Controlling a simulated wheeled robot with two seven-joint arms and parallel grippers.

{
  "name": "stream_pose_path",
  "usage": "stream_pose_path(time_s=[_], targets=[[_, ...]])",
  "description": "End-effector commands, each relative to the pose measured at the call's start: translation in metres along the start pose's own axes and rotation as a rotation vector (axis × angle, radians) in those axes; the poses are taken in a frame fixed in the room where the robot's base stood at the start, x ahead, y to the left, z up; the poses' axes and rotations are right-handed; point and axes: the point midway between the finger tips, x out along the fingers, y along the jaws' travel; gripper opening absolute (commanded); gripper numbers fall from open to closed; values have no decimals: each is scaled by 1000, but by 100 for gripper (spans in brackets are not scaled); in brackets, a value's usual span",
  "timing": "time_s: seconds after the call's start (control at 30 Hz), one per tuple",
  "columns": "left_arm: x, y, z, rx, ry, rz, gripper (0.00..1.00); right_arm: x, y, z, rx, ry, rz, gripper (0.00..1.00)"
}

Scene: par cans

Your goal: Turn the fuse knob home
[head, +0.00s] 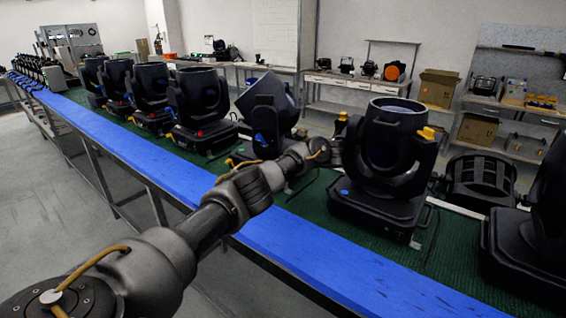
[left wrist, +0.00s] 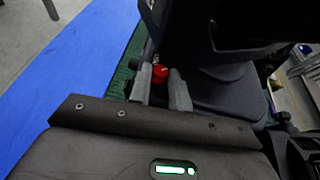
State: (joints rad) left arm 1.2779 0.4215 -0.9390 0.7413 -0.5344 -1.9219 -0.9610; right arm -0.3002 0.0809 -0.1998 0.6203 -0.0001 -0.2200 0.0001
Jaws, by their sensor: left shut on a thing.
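The fuse knob (left wrist: 160,71) is red and shows in the left wrist view, low on the side of a black stage light. My left gripper (left wrist: 164,82) has its two grey fingers on either side of the knob and is shut on it. In the head view my left arm reaches to the large black light (head: 379,160) with yellow latches, which stands upright on the green mat. There the fingertips and the knob are hidden or too small to make out. The knob's turn angle cannot be read. My right gripper is not in view.
A row of similar black lights (head: 197,105) runs away to the left on the long bench. A blue strip (head: 140,150) lies along its near edge, clear of objects. Another dark light stands close at the right edge. Shelves with cardboard boxes (head: 438,88) stand behind.

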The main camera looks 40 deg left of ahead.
Motion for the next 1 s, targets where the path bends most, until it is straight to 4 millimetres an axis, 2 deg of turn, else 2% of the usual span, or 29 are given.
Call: stream_pose_path(time_s=[0.37, 0.4, 0.47, 1.0], targets=[[1, 0, -1, -2, 1, 5, 0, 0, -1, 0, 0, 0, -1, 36], [1, 0, -1, -2, 1, 5, 21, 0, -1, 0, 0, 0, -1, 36], [1, 0, -1, -1, 1, 5, 28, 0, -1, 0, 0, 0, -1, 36], [1, 2, 1, 25, 4, -60, 28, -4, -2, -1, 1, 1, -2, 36]])
